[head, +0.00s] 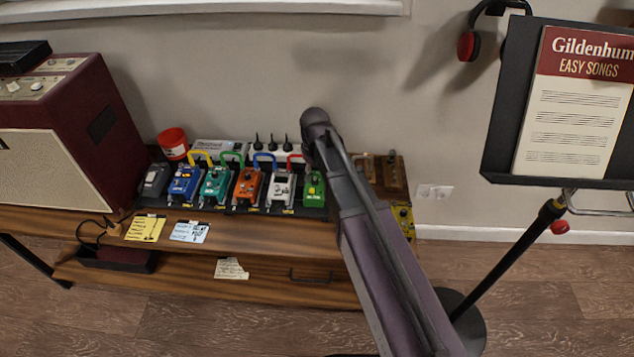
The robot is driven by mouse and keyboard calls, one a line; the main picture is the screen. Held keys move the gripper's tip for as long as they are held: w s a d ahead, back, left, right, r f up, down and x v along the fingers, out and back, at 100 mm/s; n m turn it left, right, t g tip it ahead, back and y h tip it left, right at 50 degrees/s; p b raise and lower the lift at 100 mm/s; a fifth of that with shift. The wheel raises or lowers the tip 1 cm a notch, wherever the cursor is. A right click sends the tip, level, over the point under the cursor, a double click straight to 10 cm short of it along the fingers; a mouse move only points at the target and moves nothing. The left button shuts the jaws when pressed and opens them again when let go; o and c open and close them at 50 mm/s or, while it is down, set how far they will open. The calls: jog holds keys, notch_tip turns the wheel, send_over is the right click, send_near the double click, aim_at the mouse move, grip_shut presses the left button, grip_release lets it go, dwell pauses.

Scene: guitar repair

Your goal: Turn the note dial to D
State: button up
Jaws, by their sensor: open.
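I cannot make out which control is the note dial, and no letter D can be read. A yellow box with dark round marks (403,216) shows at the right end of the bench, partly behind my arm. Several small pedals with knobs stand in a row on the bench: a blue one (184,183), a teal one (215,184), an orange one (247,186), a white one (281,187) and a green one (313,190). My arm reaches up from the bottom right across the bench's right part. My gripper does not show.
A dark red amplifier (95,120) stands on the left of the wooden bench (250,236). A red cup (173,143) is behind the pedals. Yellow (146,228) and blue (189,232) notes lie in front. A music stand (505,110) is at the right.

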jog(key=shift+f+b, duration=0.65)
jog(key=shift+f, duration=0.3)
jog(key=shift+c, duration=0.2)
